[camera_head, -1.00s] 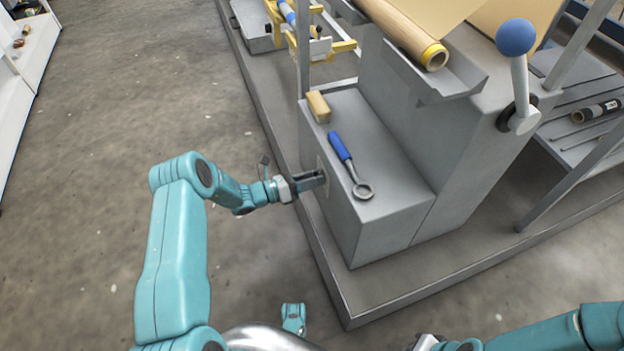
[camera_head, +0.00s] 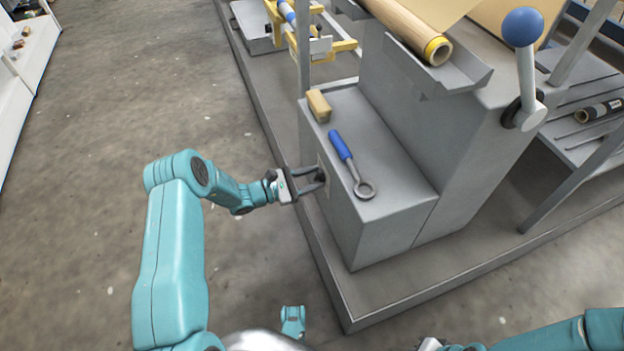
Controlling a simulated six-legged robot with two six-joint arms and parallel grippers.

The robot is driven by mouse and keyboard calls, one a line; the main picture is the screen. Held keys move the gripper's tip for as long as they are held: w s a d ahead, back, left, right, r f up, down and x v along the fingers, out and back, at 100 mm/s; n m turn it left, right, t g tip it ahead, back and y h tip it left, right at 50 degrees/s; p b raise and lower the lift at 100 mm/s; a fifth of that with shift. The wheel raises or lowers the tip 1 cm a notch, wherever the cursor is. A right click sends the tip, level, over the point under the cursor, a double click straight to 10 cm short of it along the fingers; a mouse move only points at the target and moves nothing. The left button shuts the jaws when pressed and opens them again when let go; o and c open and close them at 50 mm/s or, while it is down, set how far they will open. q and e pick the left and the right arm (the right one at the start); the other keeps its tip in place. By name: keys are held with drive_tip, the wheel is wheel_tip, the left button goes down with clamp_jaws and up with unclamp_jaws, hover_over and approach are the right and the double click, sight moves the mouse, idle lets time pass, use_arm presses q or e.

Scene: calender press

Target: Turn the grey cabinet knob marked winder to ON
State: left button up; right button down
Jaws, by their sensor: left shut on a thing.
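The grey cabinet (camera_head: 375,225) stands on the machine's base plate. On its left face is a small light plate (camera_head: 325,187), seen at a steep angle. My left gripper (camera_head: 318,179) is at this plate, with its jaws shut on the knob there. The two fingers show one above the other, with a gap between them behind the tips. The knob is mostly hidden by the fingertips, and its marking and pointer cannot be read. Only a bit of my right arm (camera_head: 540,338) shows at the bottom right edge; its gripper is not clearly seen.
On the cabinet top lie a blue-handled ring wrench (camera_head: 352,165) and a tan block (camera_head: 318,106). A lever with a blue ball (camera_head: 522,27) and a film roll (camera_head: 437,50) are above. The floor left of the base (camera_head: 345,300) is clear.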

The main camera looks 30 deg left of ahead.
use_arm(q)
drive_tip(key=shift+m+b, duration=0.35)
drive_tip(key=shift+m, duration=1.95)
use_arm(e)
drive_tip(key=shift+w+d+f, duration=0.1)
drive_tip(key=shift+w+f, duration=0.25)
drive_tip(key=shift+f, duration=0.1)
use_arm(q)
drive_tip(key=o, duration=1.1)
drive_tip(key=shift+c, duration=0.2)
drive_tip(key=p+v, duration=0.4)
drive_tip(key=v, duration=1.2)
use_arm(e)
drive_tip(key=r, duration=0.1)
drive_tip(key=s+r, duration=0.1)
drive_tip(key=r, duration=0.1)
drive_tip(key=shift+s+a+r, duration=0.2)
drive_tip(key=shift+a+r, duration=0.15)
use_arm(q)
drive_tip(key=shift+s, duration=0.15)
